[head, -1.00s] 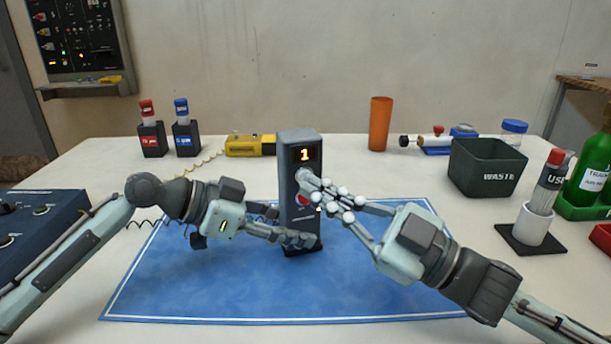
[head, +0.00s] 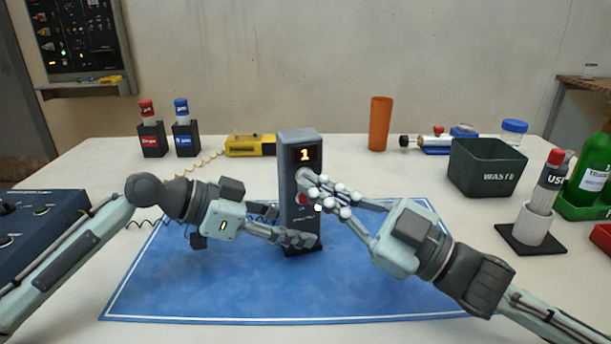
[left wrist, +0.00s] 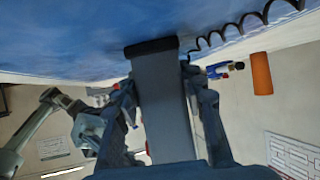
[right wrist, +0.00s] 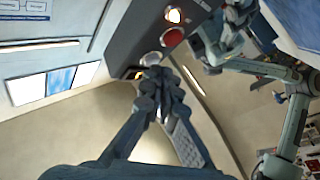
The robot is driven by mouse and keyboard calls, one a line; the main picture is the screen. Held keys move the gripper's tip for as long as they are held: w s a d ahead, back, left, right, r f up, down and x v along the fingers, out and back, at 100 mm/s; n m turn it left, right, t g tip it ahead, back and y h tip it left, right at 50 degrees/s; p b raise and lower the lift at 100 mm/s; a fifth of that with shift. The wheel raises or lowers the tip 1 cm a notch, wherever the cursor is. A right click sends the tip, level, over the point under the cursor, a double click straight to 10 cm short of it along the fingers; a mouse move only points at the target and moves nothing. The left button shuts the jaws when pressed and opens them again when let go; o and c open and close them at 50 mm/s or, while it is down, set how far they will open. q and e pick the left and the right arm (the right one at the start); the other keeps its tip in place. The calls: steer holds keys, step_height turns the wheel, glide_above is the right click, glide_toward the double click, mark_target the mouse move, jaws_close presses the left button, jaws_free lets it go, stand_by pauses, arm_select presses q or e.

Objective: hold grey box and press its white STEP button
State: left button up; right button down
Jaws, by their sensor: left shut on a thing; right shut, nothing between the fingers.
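The grey box (head: 299,150) stands upright on the blue mat, its display (head: 305,155) reading 1. My left gripper (head: 288,227) is shut around the lower part of the box, whose grey side fills the middle of the left wrist view (left wrist: 160,95). My right gripper (head: 306,178) is shut and empty, its fingertips at the box front just below the display. The white STEP button (right wrist: 151,59) shows right beside these fingertips (right wrist: 155,82) in the right wrist view; I cannot tell whether they touch. The red button (right wrist: 172,37) is clear of them.
The blue mat (head: 200,285) is otherwise clear. Behind stand a yellow device (head: 250,146), red and blue capped holders (head: 187,138) and an orange cup (head: 380,124). On the right are a waste bin (head: 487,168) and a white holder (head: 534,224). A blue console (head: 35,235) is at left.

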steer(key=shift+w+a, duration=0.1)
steer(key=shift+w, duration=0.25)
stand_by(0.4)
steer(key=shift+s, duration=0.1)
steer(key=shift+s+d, duration=0.25)
steer(key=shift+s, duration=0.45)
steer(key=shift+s+d, duration=0.25)
steer(key=shift+s, duration=0.55)
steer(key=shift+s+d, duration=0.2)
steer(key=shift+s, duration=0.65)
steer(key=shift+s+d, duration=0.25)
steer(key=shift+s, duration=0.55)
arm_select(q)
steer(key=o, duration=0.9)
